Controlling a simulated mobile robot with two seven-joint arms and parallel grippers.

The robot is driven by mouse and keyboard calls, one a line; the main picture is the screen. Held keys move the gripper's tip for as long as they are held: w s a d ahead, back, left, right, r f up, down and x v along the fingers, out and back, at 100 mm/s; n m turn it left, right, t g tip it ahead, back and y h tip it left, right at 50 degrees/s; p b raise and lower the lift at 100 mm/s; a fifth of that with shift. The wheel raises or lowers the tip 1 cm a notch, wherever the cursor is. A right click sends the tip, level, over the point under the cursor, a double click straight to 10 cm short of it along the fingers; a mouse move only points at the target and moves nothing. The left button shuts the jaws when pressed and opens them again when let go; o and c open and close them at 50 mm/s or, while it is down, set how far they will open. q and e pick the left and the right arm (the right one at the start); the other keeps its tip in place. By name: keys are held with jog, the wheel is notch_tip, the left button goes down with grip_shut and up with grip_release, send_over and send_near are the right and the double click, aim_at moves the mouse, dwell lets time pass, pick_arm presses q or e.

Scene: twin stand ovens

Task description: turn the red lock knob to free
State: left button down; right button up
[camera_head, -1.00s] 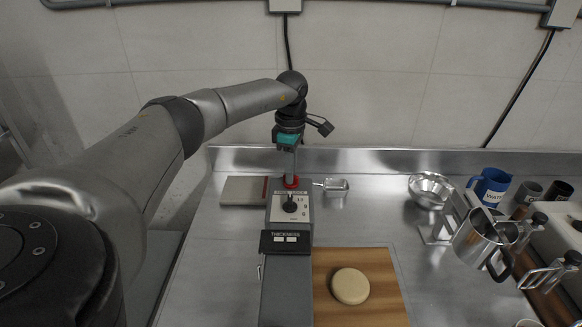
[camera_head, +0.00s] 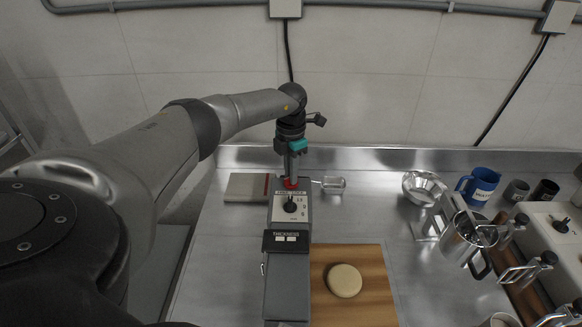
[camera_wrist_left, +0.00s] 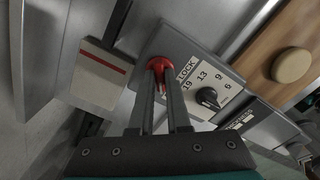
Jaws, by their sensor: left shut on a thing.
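The red lock knob (camera_wrist_left: 158,66) sits at the far end of the grey thickness machine (camera_head: 288,285), beside the word LOCK on its dial plate. In the head view the red knob (camera_head: 290,184) shows just under my left gripper (camera_head: 290,178). My left gripper points down at it, and in the wrist view its two fingers (camera_wrist_left: 160,88) are shut on the knob, partly covering it. The black dial knob (camera_head: 290,206) stands nearer on the same plate. The right gripper is not in view.
A wooden board (camera_head: 370,290) with a pale dough disc (camera_head: 344,281) lies right of the machine. A flat box with a red stripe (camera_head: 246,187) lies left. A metal bowl (camera_head: 421,186), a blue mug (camera_head: 480,185) and a steel jug (camera_head: 462,240) stand right.

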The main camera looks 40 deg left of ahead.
pick_arm(q)
jog(key=n+p, duration=0.2)
jog(key=n, duration=0.3)
jog(key=shift+r+n, duration=0.15)
jog(key=shift+n, duration=0.15)
jog(key=n+p, duration=0.2)
jog(key=n, duration=0.2)
jog(key=n+p, duration=0.2)
jog(key=n, duration=0.3)
jog(key=shift+n, duration=0.4)
jog(key=n+p, duration=0.1)
jog(key=n, duration=0.3)
jog(key=shift+n, duration=2.8)
jog(key=n, duration=0.5)
jog(key=shift+n, duration=0.4)
jog(key=n, duration=1)
jog(key=shift+n, duration=0.3)
